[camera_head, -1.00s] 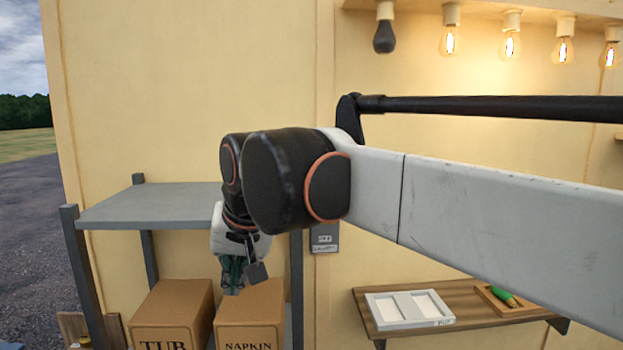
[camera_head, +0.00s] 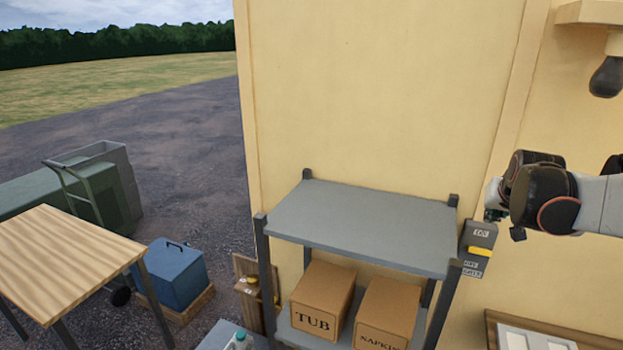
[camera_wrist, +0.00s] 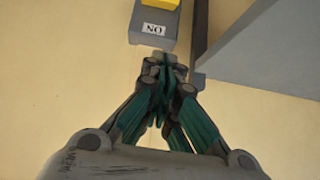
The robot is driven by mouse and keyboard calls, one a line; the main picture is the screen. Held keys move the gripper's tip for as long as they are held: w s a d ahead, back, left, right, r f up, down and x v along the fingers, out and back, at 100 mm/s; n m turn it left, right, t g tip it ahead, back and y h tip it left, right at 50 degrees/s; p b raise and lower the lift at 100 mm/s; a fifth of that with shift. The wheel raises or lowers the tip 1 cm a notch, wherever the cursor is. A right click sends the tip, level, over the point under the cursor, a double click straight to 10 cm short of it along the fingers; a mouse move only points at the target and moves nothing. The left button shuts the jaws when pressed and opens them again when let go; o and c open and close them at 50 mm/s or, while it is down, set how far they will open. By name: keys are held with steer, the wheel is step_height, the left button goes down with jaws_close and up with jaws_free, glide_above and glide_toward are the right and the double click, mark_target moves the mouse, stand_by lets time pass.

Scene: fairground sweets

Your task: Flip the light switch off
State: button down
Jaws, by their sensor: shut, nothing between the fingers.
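In the head view my gripper (camera_head: 491,214) is small and partly hidden, just above the switch.
A grey shelf unit (camera_head: 360,225) with cardboard boxes (camera_head: 322,300) stands left of the switch, its post close by. The wall above the shelf unit is clear.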

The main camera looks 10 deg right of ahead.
steer(key=shift+s+d+f, duration=0.2)
steer(key=shift+s+d, duration=0.05)
steer(key=shift+d, duration=0.3)
steer(key=b, duration=0.6)
glide_above(478, 251)
steer(key=w+d, duration=0.2)
step_height(478, 251, down, 7)
steer(key=shift+a+f, duration=0.1)
steer(key=shift+f, duration=0.05)
steer(key=f, duration=0.1)
steer(key=s+f+b, duration=0.1)
steer(key=shift+s+a+f, duration=0.1)
steer(key=shift+a+f, duration=0.2)
steer(key=shift+a, duration=0.1)
steer(key=shift+s+a+f+h, duration=0.15)
steer(key=shift+s+h, duration=0.05)
steer(key=shift+h, duration=0.1)
steer(key=shift+f, duration=0.2)
steer(key=shift+r, duration=0.1)
